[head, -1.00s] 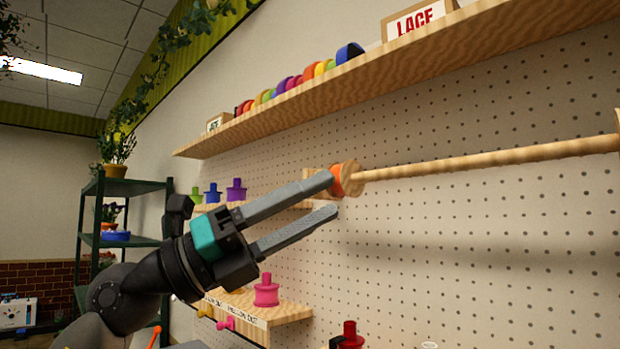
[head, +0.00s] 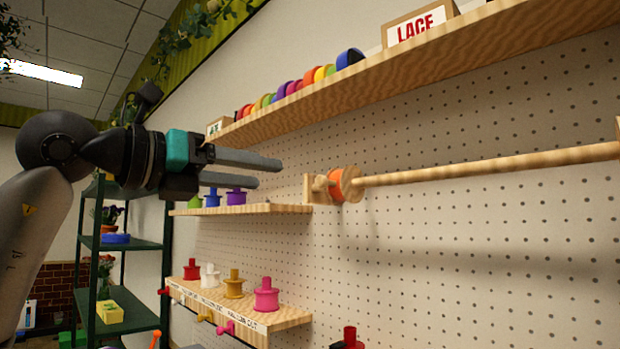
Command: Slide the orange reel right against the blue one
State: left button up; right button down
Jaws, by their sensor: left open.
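An orange reel (head: 336,185) with a wooden flange sits on a wooden rod (head: 480,166), close to the rod's left wall bracket (head: 310,188). No blue reel shows on the visible part of the rod. My left gripper (head: 270,173) is open and empty. Its two fingers point right, to the left of the orange reel and apart from it. My right gripper is not in view.
A top shelf (head: 480,40) holds several coloured rolls and a LACE box (head: 420,24). A small shelf (head: 270,209) with green, blue and purple spools lies just under my left gripper. A lower shelf (head: 285,318) holds more spools.

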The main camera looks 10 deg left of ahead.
aim_at(318, 182)
pick_arm(q)
jog(key=p+x, duration=0.1)
jog(key=x, duration=1)
jog(key=shift+p, duration=0.4)
jog(key=shift+s, duration=0.1)
grip_shut()
dwell(0.6)
